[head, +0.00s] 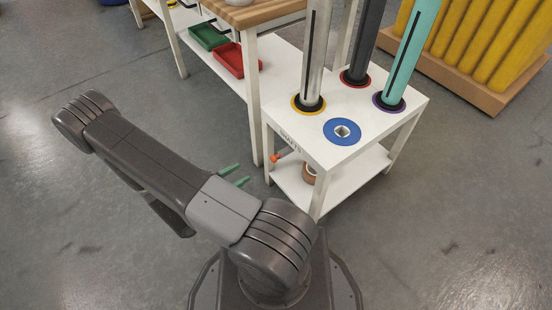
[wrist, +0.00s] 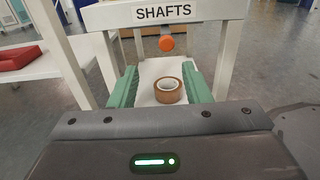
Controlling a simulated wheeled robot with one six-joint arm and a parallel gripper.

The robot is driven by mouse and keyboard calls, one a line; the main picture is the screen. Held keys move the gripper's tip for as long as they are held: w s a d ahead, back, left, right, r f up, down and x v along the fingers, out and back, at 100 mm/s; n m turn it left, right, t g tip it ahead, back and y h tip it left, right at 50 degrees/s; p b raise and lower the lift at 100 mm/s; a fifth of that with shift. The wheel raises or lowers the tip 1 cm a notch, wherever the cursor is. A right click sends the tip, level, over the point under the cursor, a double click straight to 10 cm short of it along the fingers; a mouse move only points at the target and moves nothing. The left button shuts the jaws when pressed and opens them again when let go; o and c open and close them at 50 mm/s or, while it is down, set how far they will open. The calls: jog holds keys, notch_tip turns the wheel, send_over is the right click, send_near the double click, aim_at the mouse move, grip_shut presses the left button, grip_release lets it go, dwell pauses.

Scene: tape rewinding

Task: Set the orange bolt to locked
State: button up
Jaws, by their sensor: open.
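The orange bolt (wrist: 167,44) shows as a round orange knob just under the front edge of the white shaft stand, below the "SHAFTS" label (wrist: 164,12). In the head view the orange bolt (head: 276,158) sits at the left side of the stand. My gripper (head: 240,174) has green fingers and points toward the stand, apart from the bolt. In the wrist view my gripper (wrist: 160,82) is open and empty, with the bolt beyond and above the fingertips. Whether the bolt is locked cannot be told.
The white stand (head: 319,147) holds several upright shafts and a blue ring (head: 343,131). A brown tape roll (wrist: 168,90) lies on its lower shelf. A bench with a green tray (head: 207,37) and a red tray (head: 231,60) stands behind left. The floor at right is clear.

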aim_at(273, 159)
jog(key=shift+s+d+b+x, duration=0.15)
jog(key=shift+b+x, duration=0.2)
jog(key=shift+x, duration=1.85)
jog(key=shift+s+d+b+x, duration=0.1)
jog(key=shift+b+x, duration=0.25)
jog(key=shift+x, duration=1.9)
jog(key=shift+s+d+b+x, duration=0.15)
jog(key=shift+b+x, duration=0.2)
jog(key=shift+x, duration=1.85)
jog(key=shift+a+f, duration=0.1)
jog(key=shift+f, duration=0.05)
grip_shut()
